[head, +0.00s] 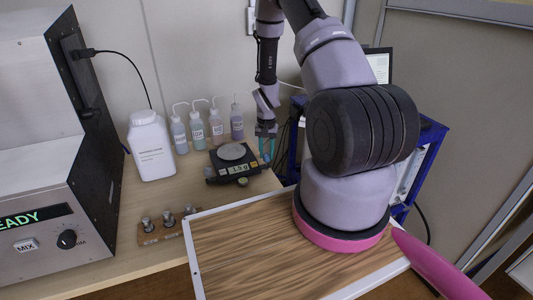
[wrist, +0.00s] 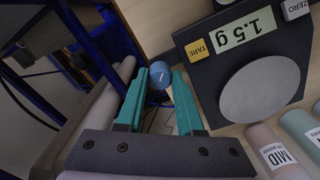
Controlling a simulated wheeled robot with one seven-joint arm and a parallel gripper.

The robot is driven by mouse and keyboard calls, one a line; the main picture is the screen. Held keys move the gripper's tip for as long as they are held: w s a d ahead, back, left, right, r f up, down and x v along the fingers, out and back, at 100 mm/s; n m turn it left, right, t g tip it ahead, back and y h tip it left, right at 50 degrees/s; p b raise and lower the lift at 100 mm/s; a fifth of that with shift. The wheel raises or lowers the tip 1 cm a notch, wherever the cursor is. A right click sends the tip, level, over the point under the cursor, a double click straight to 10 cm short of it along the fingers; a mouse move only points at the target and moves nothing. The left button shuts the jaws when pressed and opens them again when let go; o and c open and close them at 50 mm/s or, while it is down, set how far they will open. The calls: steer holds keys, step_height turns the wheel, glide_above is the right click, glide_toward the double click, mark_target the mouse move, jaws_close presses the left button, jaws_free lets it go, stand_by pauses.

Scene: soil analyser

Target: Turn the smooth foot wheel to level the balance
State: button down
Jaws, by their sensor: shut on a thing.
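The balance (head: 247,161) is a dark box with a round grey pan (head: 232,152) on the wooden counter. In the wrist view the balance (wrist: 208,77) shows 1.5 g on its display (wrist: 237,33), between a yellow TARE button and a white ZERO button. A blue round foot wheel (wrist: 160,73) with a pale mark shows between my fingertips, beside a corner of the balance. My gripper (wrist: 160,80), with teal fingers, is shut on this wheel. In the head view my gripper (head: 267,147) points down at the right side of the balance, and the wheel cannot be made out there.
Several wash bottles (head: 197,128) and a white jar (head: 151,146) stand behind and left of the balance. A blue frame (head: 425,150) is close on the right. A wooden block with metal weights (head: 168,221) and a grey analyser (head: 30,150) are at left.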

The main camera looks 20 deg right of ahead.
mark_target(266, 154)
steer(key=c, duration=0.5)
jaws_free()
steer(key=shift+c, duration=0.2)
steer(key=shift+r, duration=0.1)
step_height(266, 154, up, 11)
